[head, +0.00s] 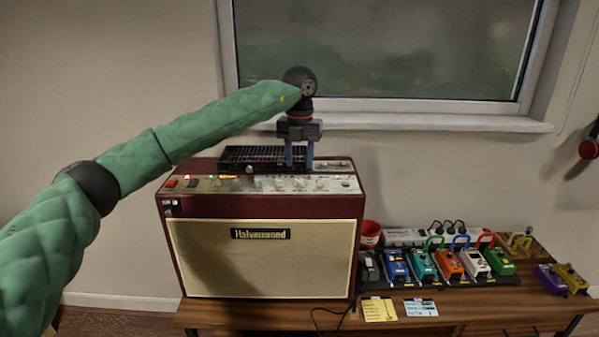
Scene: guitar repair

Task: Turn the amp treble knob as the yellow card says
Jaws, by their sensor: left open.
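The dark red amp (180,215) stands on the wooden table with a cream grille cloth. Its control panel (345,184) runs along the top front edge with a row of small knobs. I cannot read their labels, so I cannot tell which is treble. My left gripper (299,165) points down over the panel, right of its middle, with its two fingers apart. I cannot tell whether the fingertips touch a knob; they partly hide the panel there. The yellow card (379,310) lies at the table's front edge; its writing is too small to read. My right gripper is out of view.
A black box (232,157) sits on top of the amp behind the panel. A pale blue card (420,307) lies beside the yellow card. A red cup (369,233) and a pedalboard with several coloured pedals (448,264) stand right of the amp. A window sill (430,122) is behind.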

